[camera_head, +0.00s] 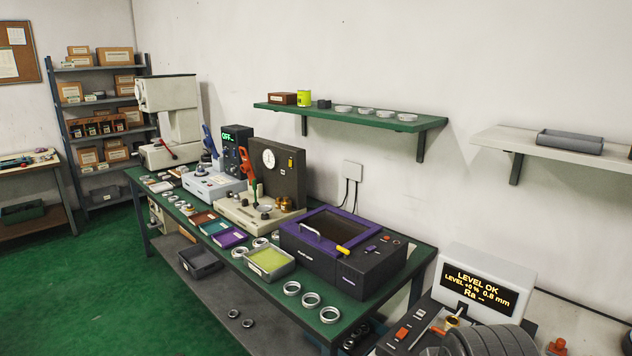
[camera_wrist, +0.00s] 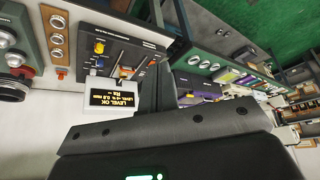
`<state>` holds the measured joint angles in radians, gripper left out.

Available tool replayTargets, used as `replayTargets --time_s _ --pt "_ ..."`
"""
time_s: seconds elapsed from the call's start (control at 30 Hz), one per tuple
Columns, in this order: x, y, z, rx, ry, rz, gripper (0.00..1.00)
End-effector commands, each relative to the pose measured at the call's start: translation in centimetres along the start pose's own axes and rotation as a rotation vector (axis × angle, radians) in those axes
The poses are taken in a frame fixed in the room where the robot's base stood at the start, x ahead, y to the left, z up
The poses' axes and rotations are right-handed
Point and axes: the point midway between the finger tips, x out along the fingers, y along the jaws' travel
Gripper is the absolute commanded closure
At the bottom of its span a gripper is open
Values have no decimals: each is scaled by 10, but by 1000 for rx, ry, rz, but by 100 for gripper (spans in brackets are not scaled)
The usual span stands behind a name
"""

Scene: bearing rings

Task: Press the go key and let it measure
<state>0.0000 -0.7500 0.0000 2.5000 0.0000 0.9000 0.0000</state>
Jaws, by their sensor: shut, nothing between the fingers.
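The roughness tester (camera_head: 378,346) stands at the lower right, partly cut off by the frame. Its lit display (camera_head: 475,290) reads "LEVEL OK", "LEVEL +0 %, 0.8 mm" and "Ra" with no figure. An orange-red key (camera_head: 401,333) sits on its dark panel; its label is too small to read, so I cannot tell whether it is the go key. In the wrist view the display (camera_wrist: 115,99) is upside down, beside a panel with a yellow knob (camera_wrist: 99,47) and an orange key (camera_wrist: 125,72). My gripper (camera_wrist: 160,64) is shut and empty, appearing over the panel's edge; contact is unclear.
A green bench (camera_head: 420,262) holds a purple-lidded machine (camera_head: 345,255), a dial gauge stand (camera_head: 278,170), trays and several steel rings. Shelves (camera_head: 350,116) hang on the wall. Open green floor (camera_head: 95,280) lies at left. My grey arm covers part of the tester's front.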

Motion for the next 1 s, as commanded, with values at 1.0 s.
replayTargets --time_s 1.0 --pt "18 -6 -57 257 -45 -104 100"
